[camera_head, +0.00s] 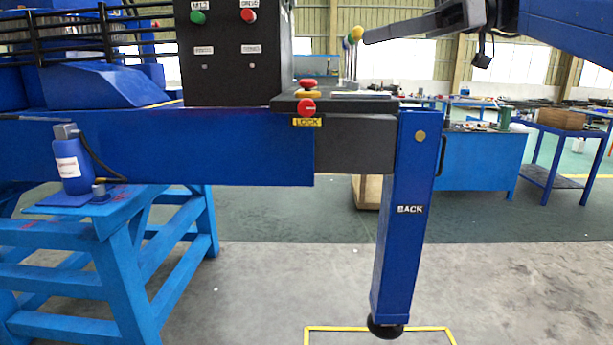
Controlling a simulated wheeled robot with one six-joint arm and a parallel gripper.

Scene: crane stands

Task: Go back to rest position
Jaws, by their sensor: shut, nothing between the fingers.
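My gripper (372,39) reaches in from the upper right at the end of my arm. It is shut, with nothing between its fingers. Its tip is just right of a lever with a yellow knob (356,33); from this view I cannot tell whether they touch. The levers rise behind a dark control shelf (350,104) with red knobs (306,107) and a "LOCK" label. A black control box (232,60) with a green and a red button stands left of the levers.
A blue crane beam (200,145) runs across the left, with a blue leg (402,220) marked "BACK" standing inside a yellow floor outline (380,328). A blue stand (120,260) is at lower left. Blue workbenches (480,165) are behind. The grey floor (530,290) at lower right is clear.

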